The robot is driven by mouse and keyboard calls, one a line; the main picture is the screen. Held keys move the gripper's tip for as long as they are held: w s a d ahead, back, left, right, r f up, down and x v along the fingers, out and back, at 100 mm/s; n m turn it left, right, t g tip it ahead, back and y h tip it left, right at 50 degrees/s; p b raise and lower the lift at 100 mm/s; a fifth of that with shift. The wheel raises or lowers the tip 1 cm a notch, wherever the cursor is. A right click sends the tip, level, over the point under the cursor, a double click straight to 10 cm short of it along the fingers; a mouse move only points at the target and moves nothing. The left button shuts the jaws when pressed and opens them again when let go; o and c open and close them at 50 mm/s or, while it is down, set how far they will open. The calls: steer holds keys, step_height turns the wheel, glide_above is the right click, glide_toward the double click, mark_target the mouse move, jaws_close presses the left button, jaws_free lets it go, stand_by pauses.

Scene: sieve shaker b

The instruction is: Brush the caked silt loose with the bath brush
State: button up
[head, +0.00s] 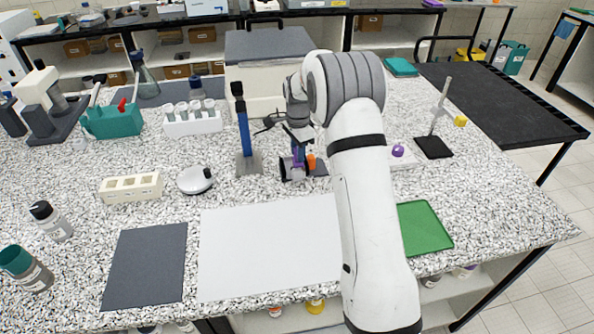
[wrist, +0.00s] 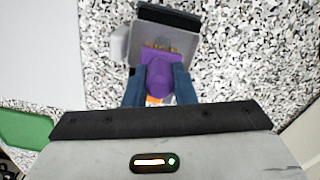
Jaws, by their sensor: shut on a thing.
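My gripper (head: 299,150) reaches down over the middle of the counter. In the wrist view its blue fingers (wrist: 161,86) are shut on a purple object, which I take for the bath brush (wrist: 172,80). The brush's far end reaches over a small grey piece with a dark edge (wrist: 170,14); whether it touches it I cannot tell. A brownish grey patch shows at the brush's tip; I cannot tell whether it is silt or bristles. Something orange (head: 311,161) is beside the brush. The grey piece (head: 290,172) is partly hidden by my gripper in the head view.
A blue upright stand (head: 243,130) is close left of my gripper. A white mat (head: 265,250), a dark mat (head: 146,265) and a green tray (head: 424,226) lie in front. A white tube rack (head: 194,122) and a large grey-lidded box (head: 268,45) stand behind.

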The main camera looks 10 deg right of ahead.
stand_by(0.3)
steer(key=shift+r+p, duration=2.7)
steer(key=shift+r, duration=1.9)
steer(key=shift+f, duration=0.1)
